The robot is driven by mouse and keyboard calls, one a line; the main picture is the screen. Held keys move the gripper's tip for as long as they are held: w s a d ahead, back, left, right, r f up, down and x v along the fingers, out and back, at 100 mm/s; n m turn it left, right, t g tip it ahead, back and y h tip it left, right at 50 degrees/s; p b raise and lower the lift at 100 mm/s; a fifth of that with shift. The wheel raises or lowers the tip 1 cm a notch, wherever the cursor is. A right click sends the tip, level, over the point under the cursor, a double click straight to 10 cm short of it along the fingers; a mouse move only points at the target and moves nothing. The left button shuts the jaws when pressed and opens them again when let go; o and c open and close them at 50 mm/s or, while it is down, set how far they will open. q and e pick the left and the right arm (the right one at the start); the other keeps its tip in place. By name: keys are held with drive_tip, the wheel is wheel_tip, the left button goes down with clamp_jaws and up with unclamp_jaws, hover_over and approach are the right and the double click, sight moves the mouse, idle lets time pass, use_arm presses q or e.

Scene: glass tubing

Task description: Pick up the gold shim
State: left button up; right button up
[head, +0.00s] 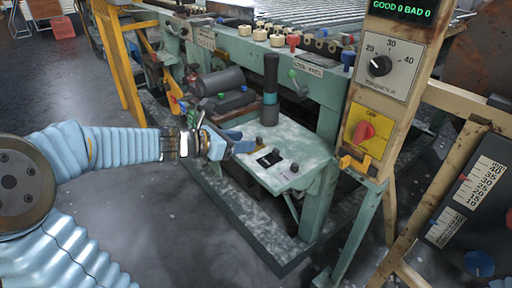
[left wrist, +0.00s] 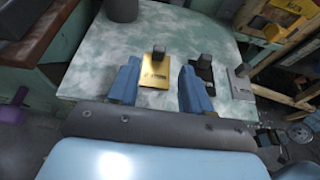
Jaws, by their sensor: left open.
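In the left wrist view the gold shim (left wrist: 153,76) lies on the pale mottled table plate (left wrist: 90,70), with a dark block-like knob on its far end. My left gripper (left wrist: 160,67) is open, with one blue finger on each side of the gold shim. No contact with it is visible. In the head view my left gripper (head: 238,142) is low at the left edge of the plate (head: 240,168). My right gripper is not in view.
A black shim (left wrist: 205,70) lies close to the right finger, with a silver shim (left wrist: 241,84) beyond it. A dark upright post (head: 270,80) stands at the plate's back. A green frame and a control panel (head: 388,65) stand to the right.

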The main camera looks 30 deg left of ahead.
sight(257, 138)
use_arm(q)
drive_tip(key=x, duration=0.5)
drive_tip(key=shift+w+r+b, duration=0.15)
drive_tip(key=shift+w+b, duration=0.2)
drive_tip(key=shift+c, duration=0.3)
clamp_jaws()
